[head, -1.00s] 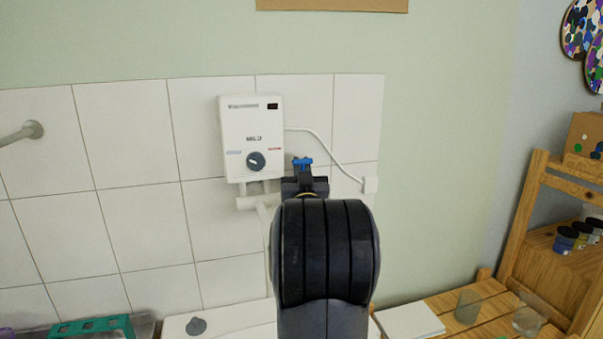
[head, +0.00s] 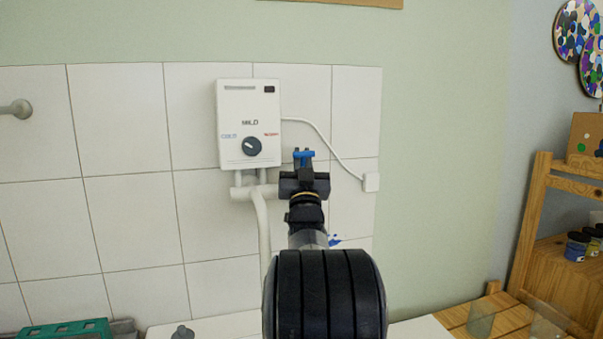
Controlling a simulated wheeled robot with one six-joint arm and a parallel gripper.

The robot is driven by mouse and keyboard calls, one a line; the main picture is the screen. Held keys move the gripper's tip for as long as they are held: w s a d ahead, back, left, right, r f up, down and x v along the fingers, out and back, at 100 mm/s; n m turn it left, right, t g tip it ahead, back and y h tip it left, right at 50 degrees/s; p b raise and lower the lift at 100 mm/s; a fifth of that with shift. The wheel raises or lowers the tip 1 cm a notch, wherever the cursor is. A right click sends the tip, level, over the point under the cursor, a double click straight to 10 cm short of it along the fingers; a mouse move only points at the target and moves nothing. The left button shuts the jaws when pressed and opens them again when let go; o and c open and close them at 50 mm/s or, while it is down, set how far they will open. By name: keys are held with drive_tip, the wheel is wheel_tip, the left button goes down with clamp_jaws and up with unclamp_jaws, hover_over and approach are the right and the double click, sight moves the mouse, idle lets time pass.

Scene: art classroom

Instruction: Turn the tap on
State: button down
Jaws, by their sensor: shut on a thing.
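The tap's blue handle (head: 304,155) shows at the tips of my gripper (head: 303,164), just right of the white water heater's lower edge. My gripper is shut on this blue handle, seen from behind. The fingers and the dark gripper body hide the tap's body and where it joins the pipe. A white pipe (head: 262,215) runs down from under the heater, left of my gripper. I see no water; the pipe's lower end is out of sight.
The white heater (head: 249,125) with a dark dial hangs on the tiled wall. A white cable runs to a wall socket (head: 371,182). A green crate (head: 65,330) is at lower left. A wooden shelf (head: 535,215) and clear cups (head: 480,320) stand at right.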

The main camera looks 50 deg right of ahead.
drive_tip(key=shift+s+a+b, duration=0.1)
drive_tip(key=shift+b, duration=0.2)
drive_tip(key=c, duration=1.5)
unclamp_jaws()
drive_tip(key=shift+f, duration=0.1)
drive_tip(key=b+v, duration=0.2)
drive_tip(key=v, duration=0.8)
drive_tip(key=shift+s+a+f+b, duration=0.15)
drive_tip(key=shift+a+f+b, duration=0.05)
drive_tip(key=shift+b, duration=0.2)
drive_tip(key=p+x, duration=0.3)
drive_tip(key=x, duration=0.8)
drive_tip(key=shift+s, duration=0.1)
drive_tip(key=shift+r, duration=0.1)
